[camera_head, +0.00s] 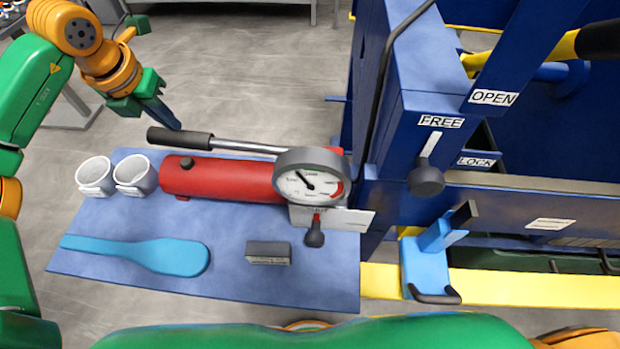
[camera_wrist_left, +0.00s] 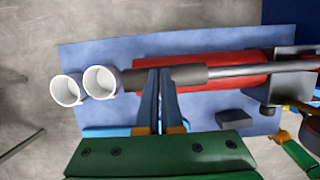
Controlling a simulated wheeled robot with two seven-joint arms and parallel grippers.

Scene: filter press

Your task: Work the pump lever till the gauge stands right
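The pump is a red cylinder (camera_head: 220,178) on a blue shelf. Its lever (camera_head: 180,137) lies nearly level above the cylinder, with a dark grip at the left end; it also shows in the left wrist view (camera_wrist_left: 190,74). The round gauge (camera_head: 308,180) sits at the cylinder's right end.
Two white cups (camera_head: 115,175) stand left of the pump. A light-blue scraper (camera_head: 150,255) and a dark block (camera_head: 268,252) lie on the shelf (camera_head: 225,283). A black knob (camera_head: 315,236) hangs below the gauge. The blue press frame (camera_head: 410,110), with a FREE/LOCK handle (camera_head: 427,180), stands right.

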